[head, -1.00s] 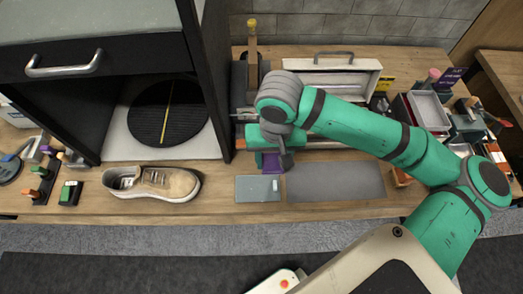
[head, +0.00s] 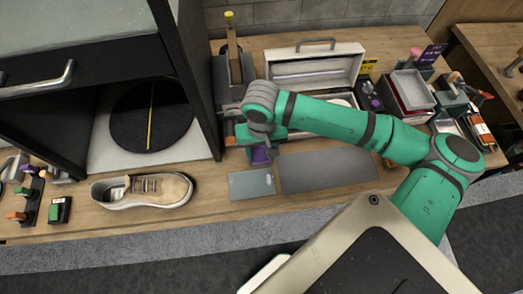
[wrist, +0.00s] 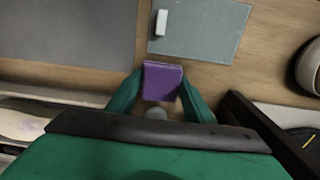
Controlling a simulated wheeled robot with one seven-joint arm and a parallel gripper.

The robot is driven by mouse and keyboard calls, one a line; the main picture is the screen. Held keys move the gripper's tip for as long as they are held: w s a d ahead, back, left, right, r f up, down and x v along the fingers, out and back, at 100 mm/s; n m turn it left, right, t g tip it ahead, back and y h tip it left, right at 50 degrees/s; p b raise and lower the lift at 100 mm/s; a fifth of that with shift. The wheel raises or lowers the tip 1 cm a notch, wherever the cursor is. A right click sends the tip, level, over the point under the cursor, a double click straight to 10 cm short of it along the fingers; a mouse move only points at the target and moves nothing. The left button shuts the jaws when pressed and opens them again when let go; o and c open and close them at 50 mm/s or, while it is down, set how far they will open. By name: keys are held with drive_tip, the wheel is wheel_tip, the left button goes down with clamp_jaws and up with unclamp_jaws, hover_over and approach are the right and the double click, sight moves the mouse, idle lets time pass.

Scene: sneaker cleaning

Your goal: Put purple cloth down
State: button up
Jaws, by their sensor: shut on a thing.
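The purple cloth (wrist: 162,80) is a small folded block held between the two green fingers of my gripper (wrist: 158,95) in the wrist view. In the head view the cloth (head: 261,155) shows below my gripper (head: 260,142), just behind the back edge of a grey-blue glassy plate (head: 251,184). The plate also shows in the wrist view (wrist: 205,35), with a small white piece on it, apart from the cloth. I cannot tell whether the cloth touches the table (head: 222,197).
A beige sneaker (head: 142,190) lies on the table to the left. A dark grey mat (head: 328,171) lies right of the plate. A black cabinet with a round black disc (head: 150,115) stands at the left. An open white case (head: 318,68) stands behind my arm.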

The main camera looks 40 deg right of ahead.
sight(261, 153)
drive_tip(key=shift+s+f, duration=0.1)
drive_tip(key=shift+f, duration=0.1)
drive_tip(key=o, duration=1.1)
drive_tip(key=shift+s+d, duration=0.1)
drive_tip(key=shift+d+f, duration=0.1)
wheel_tip(261, 153, up, 13)
drive_tip(key=shift+a+f, duration=0.15)
drive_tip(key=shift+a, duration=0.05)
drive_tip(key=shift+w, duration=0.2)
